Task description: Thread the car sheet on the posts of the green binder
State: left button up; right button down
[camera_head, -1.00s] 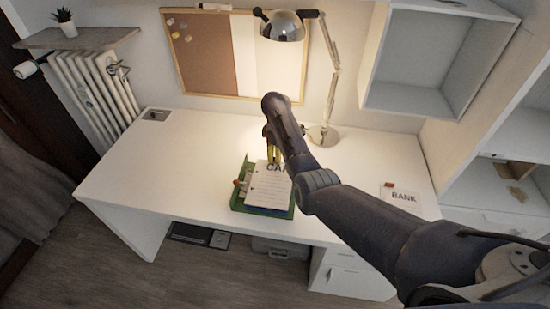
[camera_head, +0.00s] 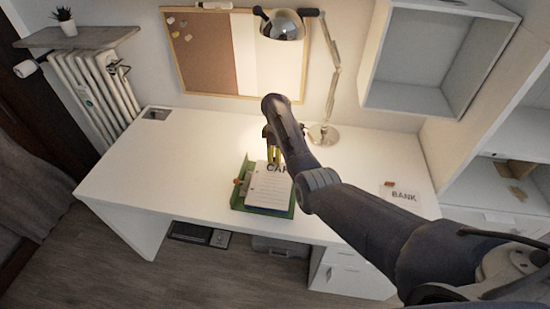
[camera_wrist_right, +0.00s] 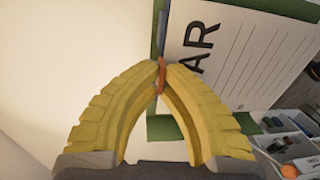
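The car sheet (camera_head: 268,188) is a white lined page with large "CAR" lettering. It lies over the green binder (camera_head: 240,206) in the middle of the desk, and its far right part is hidden by my right arm. My right gripper (camera_head: 273,157) has yellow fingers at the far edge of the sheet. In the right wrist view its fingertips (camera_wrist_right: 161,68) meet on a small orange tab (camera_wrist_right: 161,75) at the edge of the car sheet (camera_wrist_right: 225,50). The binder's posts are not clear, so I cannot tell whether the sheet is on them. My left gripper is out of view.
A "BANK" sheet (camera_head: 404,197) with a small red tab lies at the right of the desk (camera_head: 160,170). A lamp (camera_head: 323,133) stands behind the binder. A wall cabinet (camera_head: 410,98) hangs at the right.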

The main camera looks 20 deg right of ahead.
jog(key=shift+f, duration=0.9)
dwell(1.1)
jog(key=c, duration=1.5)
grip_release()
jog(key=r, duration=0.8)
jog(key=w+r, duration=0.1)
jog(key=r, duration=0.3)
jog(key=shift+w+d, duration=0.1)
jog(key=shift+d, duration=0.2)
